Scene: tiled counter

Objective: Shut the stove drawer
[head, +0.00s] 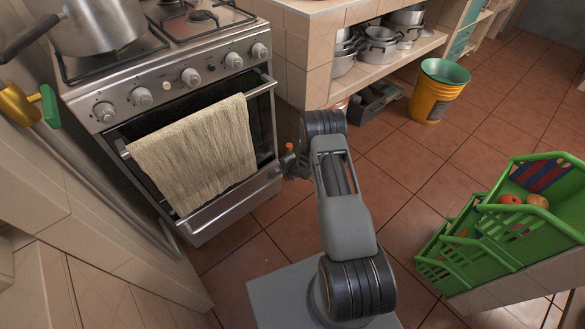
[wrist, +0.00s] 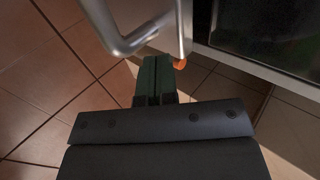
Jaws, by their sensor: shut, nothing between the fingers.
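The stove (head: 150,100) stands at the left in the head view, with a beige towel (head: 195,150) over its oven door bar. The stove drawer (head: 235,207) is the low metal front below the oven door; how far out it stands is hard to tell. My gripper (head: 279,172) is at the drawer's right end, low beside the stove. In the wrist view my gripper (wrist: 161,75) has its dark fingers together and empty, just below a curved metal handle (wrist: 125,42). Whether they touch the handle is unclear. A small orange piece (wrist: 180,63) shows beside the fingertips.
A pot (head: 98,25) sits on the stove top. A tiled counter (head: 300,60) with pans on its shelf stands right of the stove. A yellow bucket (head: 437,92) and a green crate (head: 500,225) with fruit stand farther right. Tiled floor between is clear.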

